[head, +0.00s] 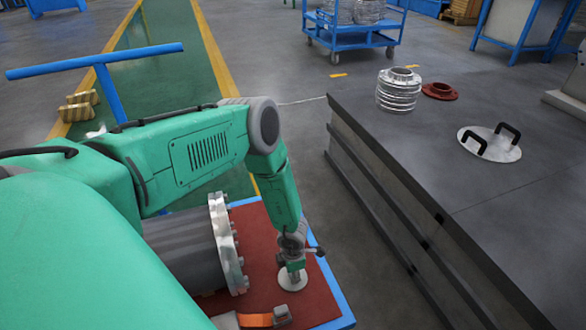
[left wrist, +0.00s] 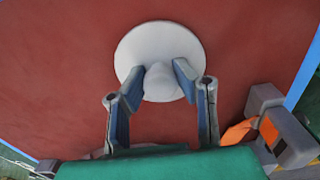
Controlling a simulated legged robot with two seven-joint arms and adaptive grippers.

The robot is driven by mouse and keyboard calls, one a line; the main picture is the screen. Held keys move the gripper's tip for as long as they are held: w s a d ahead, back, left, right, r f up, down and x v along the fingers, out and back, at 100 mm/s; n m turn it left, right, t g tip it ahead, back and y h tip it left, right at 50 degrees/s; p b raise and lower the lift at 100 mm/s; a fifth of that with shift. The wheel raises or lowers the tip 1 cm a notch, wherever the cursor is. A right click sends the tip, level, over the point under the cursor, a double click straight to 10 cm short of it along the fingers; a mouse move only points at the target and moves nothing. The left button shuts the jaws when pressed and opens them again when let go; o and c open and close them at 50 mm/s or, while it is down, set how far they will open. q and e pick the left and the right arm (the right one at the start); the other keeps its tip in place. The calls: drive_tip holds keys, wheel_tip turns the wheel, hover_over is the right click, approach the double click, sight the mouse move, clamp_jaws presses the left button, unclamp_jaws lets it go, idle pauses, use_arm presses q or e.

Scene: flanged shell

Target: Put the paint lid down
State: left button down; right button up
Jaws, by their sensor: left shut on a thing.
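The paint lid is a pale round disc (head: 293,281) with a central knob, over the red top of a blue-edged cart (head: 318,298) in the head view. In the left wrist view the lid (left wrist: 158,40) lies flat-on below the gripper against the red surface. My left gripper (head: 291,266) points down and is shut on the lid's knob; its two fingers (left wrist: 158,78) stand on either side of the knob. I cannot tell whether the lid touches the red surface or hangs just above it. My right gripper is not in view.
A large grey flanged shell (head: 185,245) lies on the cart left of the gripper. An orange and grey item (head: 262,319) is near the front. A dark table (head: 450,200) at right holds a ribbed metal part (head: 398,90), a red flange (head: 440,91) and a handled disc (head: 489,146).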

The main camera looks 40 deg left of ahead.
use_arm(q)
drive_tip(key=c, duration=1.3)
unclamp_jaws()
wheel_tip(320, 180, up, 12)
drive_tip(key=p, duration=0.5)
drive_tip(key=s+d+r+m, duration=0.2)
drive_tip(key=s+r+m, duration=0.2)
drive_tip(key=s+m, duration=0.3)
drive_tip(key=s+d+r+m, duration=0.3)
drive_tip(key=s+m, duration=0.3)
drive_tip(key=m, duration=0.7)
drive_tip(key=s+d+r+m, duration=0.2)
drive_tip(key=s+r+m, duration=0.3)
drive_tip(key=m, duration=0.6)
drive_tip(key=shift+s+d+r+t, duration=0.1)
drive_tip(key=shift+s+t, duration=0.05)
drive_tip(key=shift+s, duration=0.5)
drive_tip(key=shift+s+d+r+t, duration=0.1)
drive_tip(key=shift+s+t, duration=0.05)
drive_tip(key=shift+s, duration=0.5)
drive_tip(key=shift+p, duration=0.3)
